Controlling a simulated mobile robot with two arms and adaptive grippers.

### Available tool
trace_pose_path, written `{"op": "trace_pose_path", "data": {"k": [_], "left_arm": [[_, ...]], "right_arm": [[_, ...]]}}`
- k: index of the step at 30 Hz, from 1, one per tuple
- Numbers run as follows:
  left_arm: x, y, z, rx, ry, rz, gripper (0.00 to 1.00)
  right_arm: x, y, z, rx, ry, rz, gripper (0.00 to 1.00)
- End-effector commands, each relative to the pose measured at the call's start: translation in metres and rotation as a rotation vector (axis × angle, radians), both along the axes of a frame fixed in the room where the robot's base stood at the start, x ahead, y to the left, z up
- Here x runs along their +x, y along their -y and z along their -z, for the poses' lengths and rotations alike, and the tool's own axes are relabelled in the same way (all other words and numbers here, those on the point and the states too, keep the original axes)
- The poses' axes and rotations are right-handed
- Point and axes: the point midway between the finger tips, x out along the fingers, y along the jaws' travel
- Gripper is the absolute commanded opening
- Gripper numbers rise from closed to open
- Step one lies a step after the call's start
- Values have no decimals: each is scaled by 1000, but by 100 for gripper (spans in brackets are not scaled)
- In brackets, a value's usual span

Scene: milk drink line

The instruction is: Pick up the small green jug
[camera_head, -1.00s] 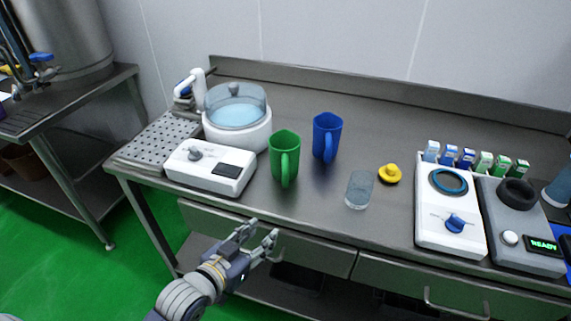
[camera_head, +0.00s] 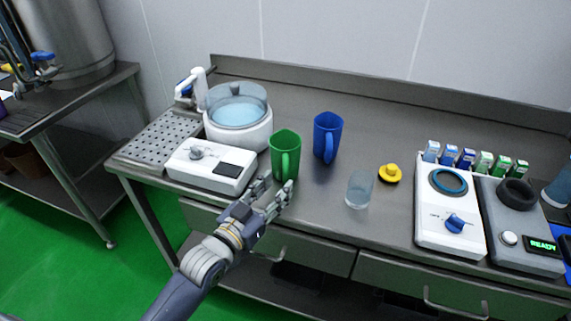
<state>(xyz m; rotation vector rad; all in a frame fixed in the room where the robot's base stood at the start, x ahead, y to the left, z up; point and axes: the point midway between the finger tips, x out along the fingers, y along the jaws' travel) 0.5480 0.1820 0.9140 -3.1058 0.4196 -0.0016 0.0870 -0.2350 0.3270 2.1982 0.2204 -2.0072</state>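The small green jug (camera_head: 285,152) stands upright on the steel table, left of the blue jug (camera_head: 327,137). Its handle faces the front. My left gripper (camera_head: 275,188) is at the table's front edge, just in front of the green jug. Its two fingers are spread apart with nothing between them, and the fingertips point toward the lower part of the jug. I cannot tell whether a fingertip touches the handle. My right gripper is not in view.
Left of the jug is a white machine (camera_head: 210,167) with a clear-lidded bowl (camera_head: 238,115) behind it. A glass (camera_head: 359,189) and a yellow object (camera_head: 389,174) stand to the right. Farther right are a white device (camera_head: 447,228), a grey device (camera_head: 519,250) and several small cartons (camera_head: 466,158).

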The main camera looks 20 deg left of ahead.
Motion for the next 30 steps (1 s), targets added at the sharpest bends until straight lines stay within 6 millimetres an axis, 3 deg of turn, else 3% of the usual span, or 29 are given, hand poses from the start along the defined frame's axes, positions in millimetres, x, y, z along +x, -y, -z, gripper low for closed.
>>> {"op": "trace_pose_path", "data": {"k": [10,20,21,26,30], "left_arm": [[41,13,-1,0,1,-1,39],[48,15,0,0,0,0,39],[48,15,0,0,0,0,36],[48,15,0,0,0,-1,0],[48,15,-2,0,5,-1,0]], "right_arm": [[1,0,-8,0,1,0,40],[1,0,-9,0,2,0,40],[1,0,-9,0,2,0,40],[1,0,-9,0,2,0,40],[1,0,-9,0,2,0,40]]}}
